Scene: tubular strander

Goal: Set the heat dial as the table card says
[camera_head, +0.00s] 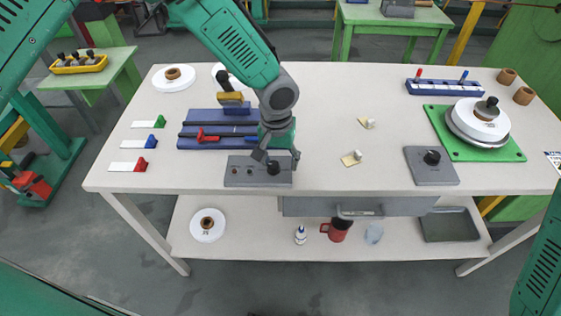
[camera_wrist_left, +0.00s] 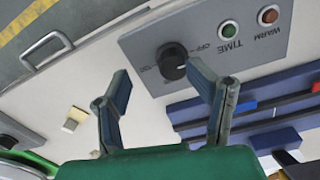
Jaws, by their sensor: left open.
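A grey control box (camera_head: 243,172) stands at the front edge of the table, left of centre. Its black dial (camera_head: 273,168) also shows in the left wrist view (camera_wrist_left: 172,60), with upside-down print including OFF around it. TIME and WARM are printed by a green and an orange-brown button. My left gripper (camera_head: 278,158) is open just above this dial; its fingers (camera_wrist_left: 158,82) are spread with nothing between them. A second grey box (camera_head: 431,172) with a black knob (camera_head: 432,157) stands further right. A card with dark print (camera_head: 554,158) is cut off at the right edge, unreadable.
A blue fixture (camera_head: 198,143) with a red lever lies behind the control box. Coloured tags (camera_head: 128,166) are on the left. A green board (camera_head: 460,150) with stacked discs is on the right. The table's middle is mostly clear apart from two small pieces (camera_head: 352,158).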

